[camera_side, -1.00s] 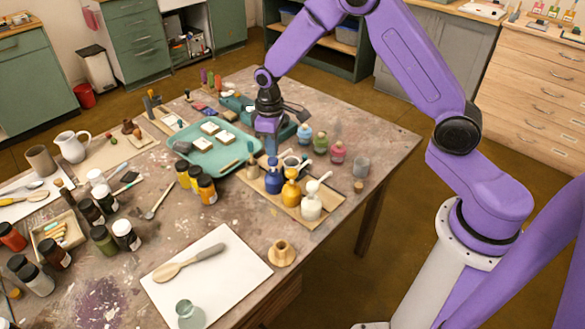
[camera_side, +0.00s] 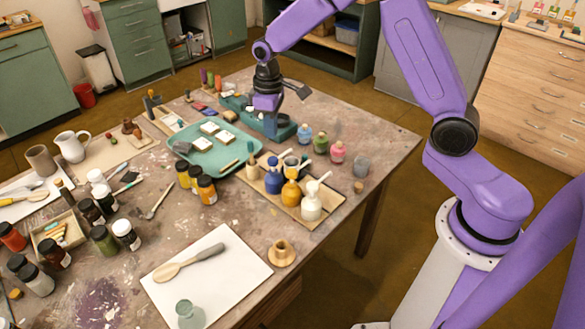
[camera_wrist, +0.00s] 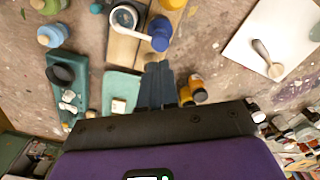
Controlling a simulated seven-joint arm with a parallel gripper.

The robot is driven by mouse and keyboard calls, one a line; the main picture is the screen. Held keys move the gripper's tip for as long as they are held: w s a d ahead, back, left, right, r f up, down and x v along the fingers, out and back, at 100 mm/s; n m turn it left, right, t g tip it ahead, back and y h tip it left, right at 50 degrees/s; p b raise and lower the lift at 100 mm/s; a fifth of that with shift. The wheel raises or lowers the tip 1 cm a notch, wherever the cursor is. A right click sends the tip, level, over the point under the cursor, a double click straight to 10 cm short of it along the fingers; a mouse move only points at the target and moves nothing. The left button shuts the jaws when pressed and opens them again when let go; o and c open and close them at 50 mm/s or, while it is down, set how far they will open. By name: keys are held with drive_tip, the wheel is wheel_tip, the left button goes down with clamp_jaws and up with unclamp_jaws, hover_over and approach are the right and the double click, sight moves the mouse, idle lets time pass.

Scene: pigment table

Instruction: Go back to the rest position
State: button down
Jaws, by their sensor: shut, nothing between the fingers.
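My gripper (camera_side: 270,133) hangs from the purple arm above the far part of the paint-spattered table, in front of a teal holder (camera_side: 284,132). Its dark fingers (camera_wrist: 158,68) point down, close together and empty. In the side view the fingertips are beside the right edge of the teal tray (camera_side: 238,160). In the wrist view the fingers overlap the end of the wooden board (camera_wrist: 122,55), so what lies directly under them is partly hidden.
Blue, yellow and white pots stand on the wooden board (camera_side: 325,213), with a blue bottle (camera_side: 305,133) and pink bottle (camera_side: 337,152) behind. Paint jars (camera_side: 206,188) stand left of it. A white sheet with a spoon (camera_side: 225,272) lies in front.

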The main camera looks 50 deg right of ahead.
drive_tip(key=s+a+r+n, duration=0.2)
drive_tip(key=s+a+r, duration=0.1)
drive_tip(key=s, duration=0.6)
drive_tip(key=s+a+r+n, duration=0.15)
drive_tip(key=s+r, duration=0.25)
drive_tip(key=s, duration=0.5)
drive_tip(key=s+d+r+n, duration=0.1)
drive_tip(key=s+d+n, duration=0.2)
drive_tip(key=s, duration=1.3)
drive_tip(key=shift+d, duration=0.6)
